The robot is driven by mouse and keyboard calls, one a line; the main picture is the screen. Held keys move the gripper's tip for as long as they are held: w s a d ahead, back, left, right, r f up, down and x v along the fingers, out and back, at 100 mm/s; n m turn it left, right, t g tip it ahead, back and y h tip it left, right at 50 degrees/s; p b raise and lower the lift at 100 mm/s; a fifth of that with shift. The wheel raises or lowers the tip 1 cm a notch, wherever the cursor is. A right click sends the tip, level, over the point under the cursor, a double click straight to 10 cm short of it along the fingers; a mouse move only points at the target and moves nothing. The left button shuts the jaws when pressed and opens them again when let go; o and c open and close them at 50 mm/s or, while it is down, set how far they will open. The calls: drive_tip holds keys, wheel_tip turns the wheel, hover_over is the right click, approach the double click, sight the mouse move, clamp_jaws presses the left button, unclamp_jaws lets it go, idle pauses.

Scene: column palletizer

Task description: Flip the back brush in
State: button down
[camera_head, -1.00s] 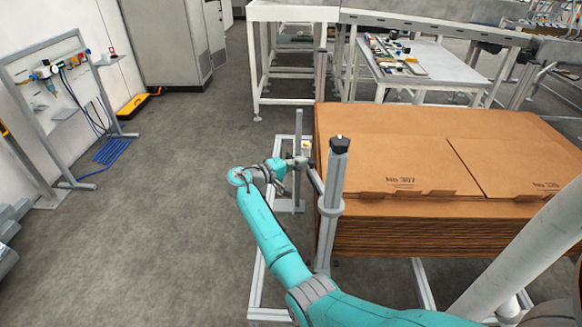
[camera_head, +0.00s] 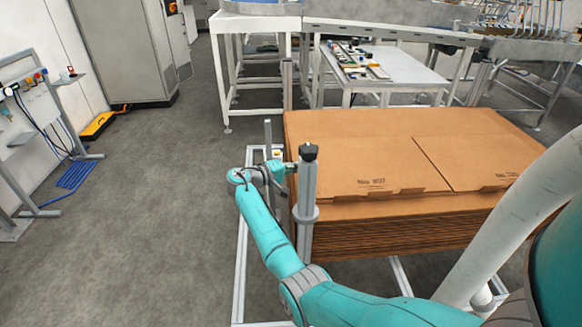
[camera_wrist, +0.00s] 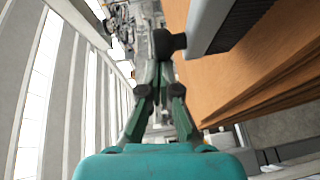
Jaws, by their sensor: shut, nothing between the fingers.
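The back brush, a grey bar with dark bristles along its lower edge (camera_wrist: 222,22), shows at the upper right in the wrist view, beside the cardboard. A round black knob (camera_wrist: 168,43) sits at its left end. My gripper (camera_wrist: 160,72) is shut and empty, its fingertips just below the knob in the picture. I cannot tell whether they touch it. In the head view my gripper (camera_head: 287,172) is at the left of the grey post with a black cap (camera_head: 308,195), which partly hides it. The brush cannot be made out there.
A stack of flat brown cardboard (camera_head: 370,150) lies right of the post. A white frame (camera_head: 242,250) runs along the floor on its left. A white table with parts (camera_head: 400,68) stands behind. The grey floor (camera_head: 150,180) at left is clear.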

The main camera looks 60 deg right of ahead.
drive_tip(key=shift+s+d, duration=0.45)
drive_tip(key=shift+s, duration=0.35)
drive_tip(key=shift+s+d, duration=0.45)
drive_tip(key=shift+s, duration=0.35)
drive_tip(key=shift+s+d, duration=0.45)
drive_tip(key=shift+s, duration=0.35)
